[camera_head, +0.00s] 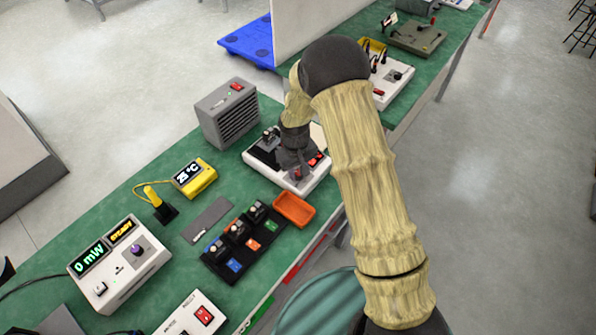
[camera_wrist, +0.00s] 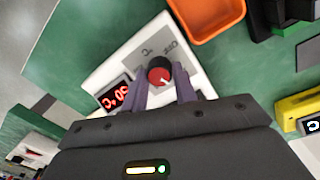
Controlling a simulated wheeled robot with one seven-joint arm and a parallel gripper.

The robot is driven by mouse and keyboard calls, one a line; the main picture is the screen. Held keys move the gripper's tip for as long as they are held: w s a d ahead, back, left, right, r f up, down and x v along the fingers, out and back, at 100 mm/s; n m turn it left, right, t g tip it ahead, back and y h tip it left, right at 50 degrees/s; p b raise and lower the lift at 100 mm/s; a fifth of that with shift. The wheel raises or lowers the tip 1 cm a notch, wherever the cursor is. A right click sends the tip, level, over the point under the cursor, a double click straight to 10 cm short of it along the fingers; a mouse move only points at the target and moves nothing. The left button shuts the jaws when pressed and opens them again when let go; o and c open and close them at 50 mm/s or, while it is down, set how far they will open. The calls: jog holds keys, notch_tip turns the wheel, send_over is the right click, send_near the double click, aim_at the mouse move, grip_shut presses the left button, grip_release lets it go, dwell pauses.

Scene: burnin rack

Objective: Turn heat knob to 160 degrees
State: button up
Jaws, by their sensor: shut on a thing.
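The heat knob (camera_wrist: 160,70) is black with a red top and a pale pointer mark. It sits on a white control box (camera_wrist: 113,66) with a grey dial plate. A red display (camera_wrist: 115,97) beside it appears upside down in the wrist view and seems to read 50 °C. My gripper (camera_wrist: 162,78) is shut on the knob, with one finger on each side. In the head view, my gripper (camera_head: 298,168) is over the front part of the white box (camera_head: 262,162). There the knob is hidden by my gripper.
An orange tray (camera_head: 294,209) lies close to the box, also seen in the wrist view (camera_wrist: 207,16). A grey vented unit (camera_head: 228,113) stands behind. A black rack of modules (camera_head: 243,243), a yellow 25 °C meter (camera_head: 195,178) and a power meter (camera_head: 120,262) share the green bench.

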aim_at(296, 171)
jog(key=m, duration=0.5)
jog(key=shift+w+m, duration=0.15)
jog(key=shift+m, duration=0.15)
jog(key=m, duration=0.5)
jog(key=shift+m, duration=0.3)
jog(key=o, duration=1)
jog(key=r, duration=1.1)
jog(key=r+b, duration=0.1)
jog(key=r, duration=0.5)
jog(key=shift+w+a+r, duration=0.2)
jog(key=shift+a, duration=0.15)
